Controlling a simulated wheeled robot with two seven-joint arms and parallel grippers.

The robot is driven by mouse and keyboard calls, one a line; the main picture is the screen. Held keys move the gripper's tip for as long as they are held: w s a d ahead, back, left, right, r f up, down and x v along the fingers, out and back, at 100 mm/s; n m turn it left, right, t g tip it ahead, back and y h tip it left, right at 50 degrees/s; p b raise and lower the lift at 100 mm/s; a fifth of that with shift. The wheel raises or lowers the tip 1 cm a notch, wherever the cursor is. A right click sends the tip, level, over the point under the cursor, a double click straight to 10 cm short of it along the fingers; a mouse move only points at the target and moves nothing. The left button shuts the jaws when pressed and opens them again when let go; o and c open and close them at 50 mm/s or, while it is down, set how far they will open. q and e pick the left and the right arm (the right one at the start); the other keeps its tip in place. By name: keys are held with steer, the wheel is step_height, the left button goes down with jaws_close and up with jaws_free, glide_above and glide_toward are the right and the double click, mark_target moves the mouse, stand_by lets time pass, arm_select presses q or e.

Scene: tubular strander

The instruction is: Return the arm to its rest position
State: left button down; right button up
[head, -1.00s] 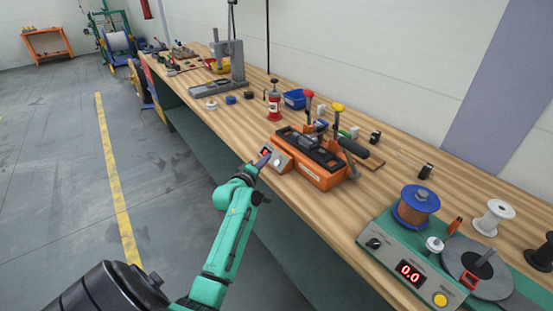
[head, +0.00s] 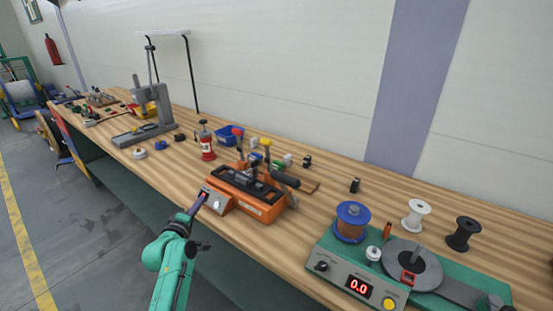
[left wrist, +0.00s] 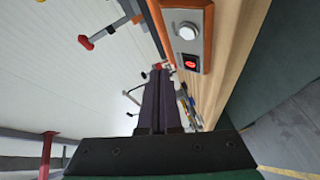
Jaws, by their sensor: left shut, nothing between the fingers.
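My left arm is green and comes in from the bottom of the head view. Its dark, narrow gripper (head: 202,196) points at the front panel of an orange bench machine (head: 262,207). The fingers are shut together and empty; they also show in the left wrist view (left wrist: 159,78). There the machine's grey panel, with a round white button (left wrist: 187,32) and a lit red switch (left wrist: 190,63), lies just right of the fingertips. I cannot tell whether they touch it. My right gripper is not in view.
The long wooden workbench (head: 300,236) runs along the wall. A green winder (head: 335,268) showing 0.0 stands at the right with several spools. A grey press (head: 150,97), a red bottle (head: 207,146) and a blue bin (head: 229,134) stand farther back. Open floor (head: 75,225) lies left.

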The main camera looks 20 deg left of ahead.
arm_select(q)
steer(key=s+d+f+m+g+h, duration=0.25)
steer(key=s+d+f+m, duration=0.2)
steer(key=d, duration=0.25)
steer(key=s+d+f+m+g+h, duration=0.2)
steer(key=s+d+f+m+g, duration=0.2)
steer(key=d+m, duration=0.25)
steer(key=s+d+f+m+g, duration=0.1)
steer(key=s+d+m+g, duration=0.25)
steer(key=s, duration=0.45)
steer(key=s+d+f+m+g, duration=0.1)
steer(key=s+d+m+g, duration=0.3)
steer(key=s, duration=0.5)
step_height(320, 180, down, 21)
steer(key=s, duration=0.1)
steer(key=s+a+f+g+y, duration=0.1)
steer(key=s+a+f, duration=0.2)
steer(key=s+f, duration=1.3)
steer(key=shift+s+f+m, duration=0.4)
steer(key=shift+s+m, duration=0.05)
steer(key=shift+s, duration=0.45)
steer(key=shift+a, duration=0.1)
